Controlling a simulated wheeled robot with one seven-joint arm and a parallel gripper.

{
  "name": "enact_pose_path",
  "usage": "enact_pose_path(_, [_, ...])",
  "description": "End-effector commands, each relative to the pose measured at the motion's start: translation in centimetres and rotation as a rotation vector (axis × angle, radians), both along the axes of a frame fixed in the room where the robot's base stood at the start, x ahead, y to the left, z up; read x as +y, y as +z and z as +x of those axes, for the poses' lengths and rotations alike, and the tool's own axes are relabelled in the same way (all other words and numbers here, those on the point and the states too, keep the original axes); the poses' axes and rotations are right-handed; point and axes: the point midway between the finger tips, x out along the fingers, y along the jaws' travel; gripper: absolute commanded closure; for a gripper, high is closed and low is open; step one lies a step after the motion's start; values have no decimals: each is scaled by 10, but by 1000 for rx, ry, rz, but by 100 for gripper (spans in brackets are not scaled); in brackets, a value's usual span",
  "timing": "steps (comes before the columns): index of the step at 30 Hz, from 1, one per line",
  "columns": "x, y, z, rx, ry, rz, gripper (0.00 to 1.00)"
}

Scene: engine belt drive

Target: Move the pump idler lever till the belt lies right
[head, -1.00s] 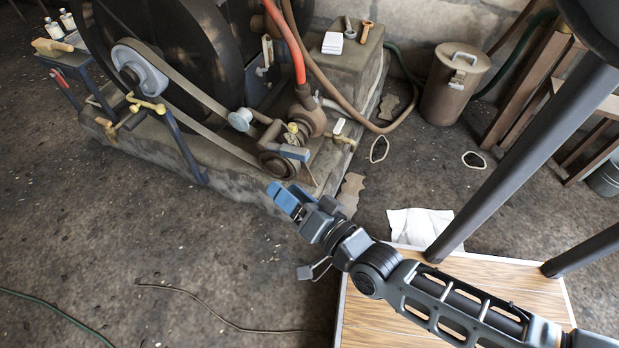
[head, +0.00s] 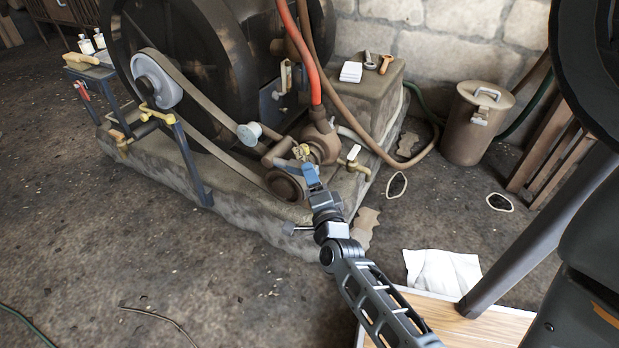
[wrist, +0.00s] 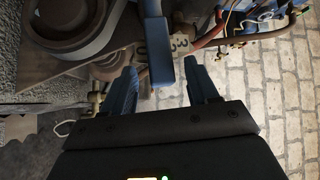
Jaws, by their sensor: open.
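The belt (head: 215,122) runs from the grey pulley (head: 158,80) on the flywheel side down to the pump pulley (head: 284,184). A blue lever (head: 284,163) sits by the pump pulley, partly hidden behind my gripper. In the wrist view the blue lever (wrist: 156,40) comes down from the top edge, its end between my fingertips in the picture. My gripper (head: 308,172) is open at the pump, its blue fingers either side of the lever end in the wrist view (wrist: 160,68). No finger clearly touches the lever. How the belt sits on the pump pulley is hard to tell.
A brass tap (head: 353,160) and the brown pump body (head: 320,140) are close to my gripper. A red hose (head: 308,55) rises above. The stone plinth (head: 235,205) carries the machine. A bin (head: 474,125) stands at the right.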

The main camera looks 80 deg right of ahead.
Motion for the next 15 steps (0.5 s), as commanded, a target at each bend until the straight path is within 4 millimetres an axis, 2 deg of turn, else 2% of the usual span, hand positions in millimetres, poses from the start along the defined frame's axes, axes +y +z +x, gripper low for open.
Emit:
enact_pose_path(6, [-17, 0, 10, 0, 0, 1, 41])
enact_pose_path(15, [-19, 1, 12, 2, 1, 0, 41])
